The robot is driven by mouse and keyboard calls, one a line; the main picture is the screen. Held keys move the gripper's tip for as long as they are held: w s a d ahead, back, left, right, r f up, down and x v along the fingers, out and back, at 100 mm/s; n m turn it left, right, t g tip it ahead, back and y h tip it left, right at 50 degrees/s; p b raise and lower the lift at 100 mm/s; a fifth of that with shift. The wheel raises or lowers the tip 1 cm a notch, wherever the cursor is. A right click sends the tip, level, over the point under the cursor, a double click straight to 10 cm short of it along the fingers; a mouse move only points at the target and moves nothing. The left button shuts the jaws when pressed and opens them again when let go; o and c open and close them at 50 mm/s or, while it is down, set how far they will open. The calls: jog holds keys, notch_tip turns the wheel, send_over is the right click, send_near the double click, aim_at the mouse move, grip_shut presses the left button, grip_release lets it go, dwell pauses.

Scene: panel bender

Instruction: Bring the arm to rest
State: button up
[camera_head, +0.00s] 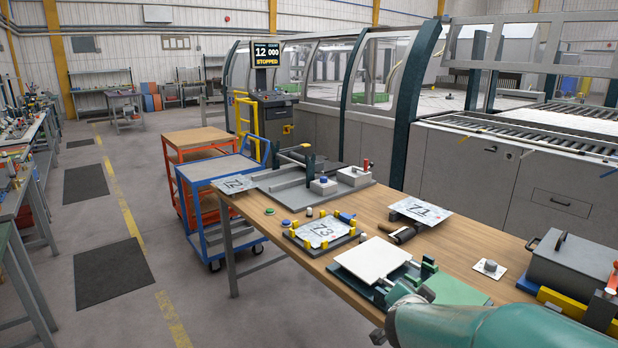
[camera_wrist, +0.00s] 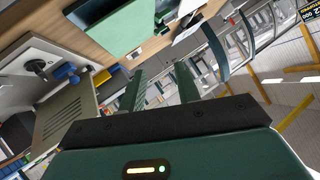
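My arm (camera_head: 470,322) reaches in from the lower right of the head view, low in front of the wooden bench (camera_head: 455,245). My gripper (camera_wrist: 160,85) shows in the wrist view with its two dark green fingers apart and nothing between them. The wrist view is strongly tilted, with the bench and machine beyond the fingers. In the head view I cannot make out the fingers.
On the bench are a white plate (camera_head: 372,258) on a green fixture, plate N3 (camera_head: 322,232) in a yellow-cornered holder, plate N1 (camera_head: 420,211) and a grey lidded box (camera_head: 573,265). A blue cart (camera_head: 218,168) stands beyond. The left aisle floor is clear.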

jog(key=s+a+r+n+y, duration=0.65)
jog(key=s+a, duration=0.25)
jog(key=a, duration=0.2)
jog(key=s+d+f+n+g, duration=0.1)
jog(key=s+n+g, duration=0.1)
jog(key=s, duration=0.5)
jog(key=s+d+n+g+h, duration=0.1)
jog(key=s+n+g, duration=0.1)
jog(key=s, duration=0.6)
jog(key=shift+s+d+f+g, duration=0.2)
jog(key=shift+d+f+g, duration=0.15)
jog(key=shift+g, duration=0.45)
